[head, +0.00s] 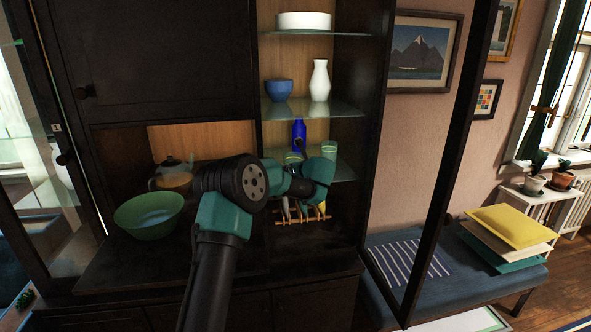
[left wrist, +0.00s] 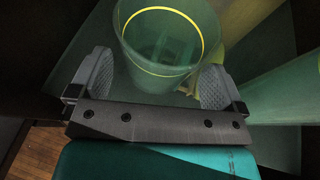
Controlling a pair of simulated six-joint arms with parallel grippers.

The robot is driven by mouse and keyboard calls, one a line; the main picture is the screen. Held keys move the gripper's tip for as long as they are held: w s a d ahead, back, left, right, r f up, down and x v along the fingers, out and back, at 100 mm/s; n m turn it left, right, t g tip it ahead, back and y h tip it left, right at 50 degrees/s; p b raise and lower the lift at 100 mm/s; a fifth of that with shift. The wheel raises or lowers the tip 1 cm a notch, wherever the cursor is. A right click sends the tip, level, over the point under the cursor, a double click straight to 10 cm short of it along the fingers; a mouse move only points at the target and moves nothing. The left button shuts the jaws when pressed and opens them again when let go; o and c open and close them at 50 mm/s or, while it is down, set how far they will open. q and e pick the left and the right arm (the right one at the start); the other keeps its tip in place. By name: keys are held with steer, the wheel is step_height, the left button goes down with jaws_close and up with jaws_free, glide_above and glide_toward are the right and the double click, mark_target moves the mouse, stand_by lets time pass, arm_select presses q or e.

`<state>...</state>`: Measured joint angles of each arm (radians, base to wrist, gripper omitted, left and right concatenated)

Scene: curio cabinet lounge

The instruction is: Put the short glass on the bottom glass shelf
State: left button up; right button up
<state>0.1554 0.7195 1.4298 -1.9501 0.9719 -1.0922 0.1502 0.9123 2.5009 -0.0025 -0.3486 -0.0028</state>
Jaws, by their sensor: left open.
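In the left wrist view a green translucent glass (left wrist: 135,72) with a yellow rim stands between the two fingers of my open left gripper (left wrist: 150,85). A second green glass (left wrist: 285,98) is close by on the right. In the head view two green glasses (head: 293,158) (head: 329,149) show at the bottom glass shelf (head: 345,173). I cannot tell for sure which is the one between my fingers. My left gripper (head: 317,170) is in front of that shelf, its fingertips mostly hidden. My right gripper is not in view.
A blue bottle (head: 299,134) stands behind the glasses. A blue bowl (head: 279,90) and white vase (head: 319,82) are on the shelf above. A rack (head: 300,221) with hanging items is below. A green bowl (head: 149,214) and a teapot (head: 172,177) stand left of my arm.

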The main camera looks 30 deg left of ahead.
arm_select(q)
steer(key=v, duration=1)
steer(key=shift+s, duration=0.15)
steer(key=shift+d+r, duration=0.1)
steer(key=s+d+f+n+g+h, duration=0.2)
steer(key=s+d+f+h, duration=0.15)
steer(key=f, duration=0.65)
steer(key=s+d+f+n+g+h, duration=0.25)
steer(key=s+f, duration=0.25)
steer(key=f, duration=0.6)
steer(key=s+d+f+n+g+h, duration=0.2)
steer(key=s+d+f+h, duration=0.2)
steer(key=f, duration=0.6)
steer(key=s+d+f+n+h, duration=0.2)
steer(key=s+f+n, duration=0.3)
steer(key=s, duration=0.4)
steer(key=s+d+f+n+h, duration=0.1)
steer(key=s+d+f+n, duration=0.3)
steer(key=s+n, duration=0.4)
steer(key=s+d+f+n+h, duration=0.2)
steer(key=s+f+n, duration=0.4)
steer(key=s, duration=0.5)
steer(key=shift+d+n+h, duration=0.3)
steer(key=shift+d+n, duration=0.25)
steer(key=shift+d, duration=0.15)
